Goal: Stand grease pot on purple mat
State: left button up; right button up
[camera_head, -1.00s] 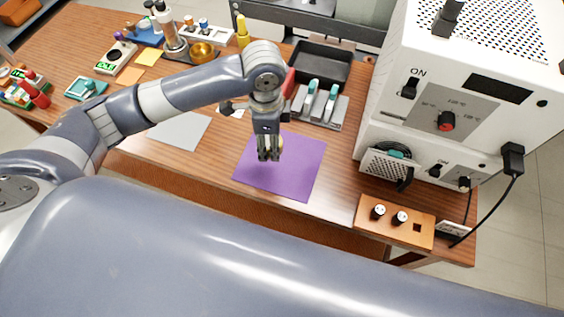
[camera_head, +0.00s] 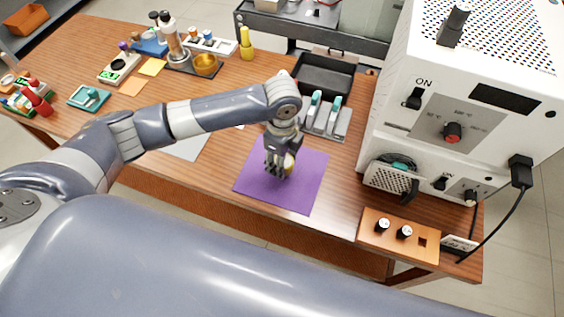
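The purple mat (camera_head: 309,187) lies flat on the wooden table in the middle of the view. My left gripper (camera_head: 278,167) points down over the mat's upper middle. It is shut on a small pale yellow pot (camera_head: 290,162), which I take as the grease pot. The fingers hide much of the pot. I cannot tell whether its base touches the mat or is just above it. My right gripper is not in view.
A white machine (camera_head: 465,110) with knobs stands at the right. A rack with teal-handled tools (camera_head: 326,120) and a black tray (camera_head: 323,75) lie behind the mat. An orange knob panel (camera_head: 399,237) sits front right. The mat's front part is bare.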

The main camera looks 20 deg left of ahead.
pick_arm(q)
jog(key=shift+f, duration=1)
jog(key=o, duration=1.1)
jog(key=shift+f, duration=0.1)
notch_tip(320, 180, up, 12)
jog(key=shift+r+b, duration=0.15)
jog(key=shift+b, duration=0.15)
jog(key=shift+d, duration=0.1)
